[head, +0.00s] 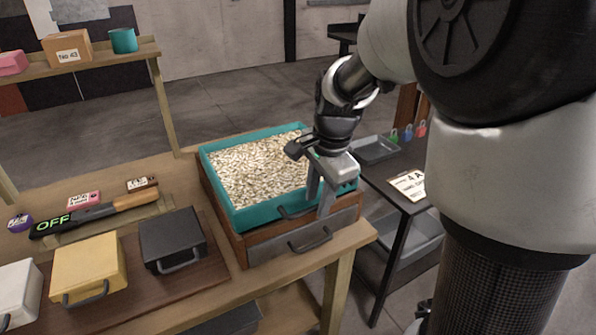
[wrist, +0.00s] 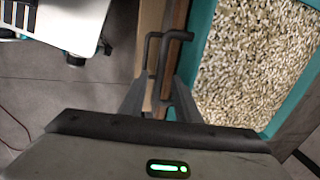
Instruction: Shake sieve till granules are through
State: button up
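The sieve (head: 243,217) is a teal, open-topped tray full of pale granules (head: 258,170). It sits on a wooden box (head: 232,231) with a grey drawer front at the table's right end. A dark handle (head: 293,212) is on the sieve's front wall.
A grey drawer handle (head: 310,240) is below the sieve. Black (head: 172,238), yellow (head: 88,267) and white (head: 18,292) lidded boxes stand left on a board. An "OFF" bar (head: 92,214) lies behind them. A dark side table (head: 393,185) stands right. Floor is clear behind the table.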

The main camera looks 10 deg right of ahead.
jog(key=shift+f, duration=0.15)
jog(key=shift+c, duration=0.4)
grip_shut()
jog(key=w+p, duration=0.1)
jog(key=w, duration=0.1)
jog(key=w+a, duration=0.1)
jog(key=w+p, duration=0.1)
jog(key=w, duration=0.1)
jog(key=shift+w+a+p, duration=0.3)
jog(key=shift+a, duration=0.1)
jog(key=shift+w+a, duration=0.1)
jog(key=shift+w, duration=0.1)
jog(key=shift+o, duration=0.4)
grip_release()
jog(key=shift+w, duration=0.1)
jog(key=s+d+r+p, duration=0.1)
jog(key=s+r+p, duration=0.1)
jog(key=r, duration=1.5)
jog(key=shift+s, duration=0.65)
